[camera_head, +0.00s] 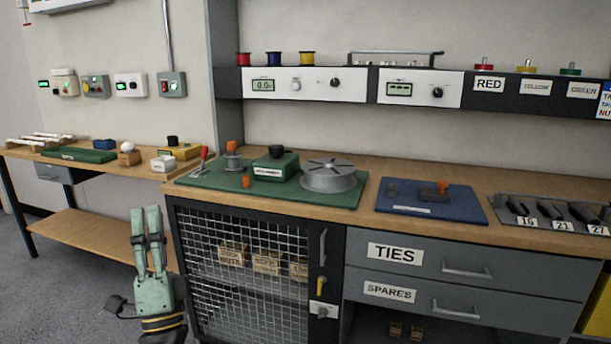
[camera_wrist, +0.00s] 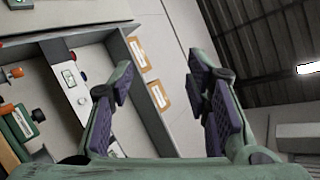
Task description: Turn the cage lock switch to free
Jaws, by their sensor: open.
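The cage (camera_head: 250,290) is under the bench, with a wire mesh door and a dark frame. A small pale box with a dark knob, apparently the lock switch (camera_head: 323,311), sits low on the frame right of the mesh. Its setting is too small to read. My green gripper (camera_head: 146,215) is left of the cage, fingers pointing up, open and empty, well apart from the switch. Its spread fingers also show in the wrist view (camera_wrist: 163,85).
Wooden boxes (camera_head: 265,262) stand behind the mesh. Drawers marked TIES (camera_head: 395,254) and SPARES (camera_head: 390,291) are right of the switch. The bench top (camera_head: 370,172) overhangs the cage and carries mats and tools. Floor shows at the lower left.

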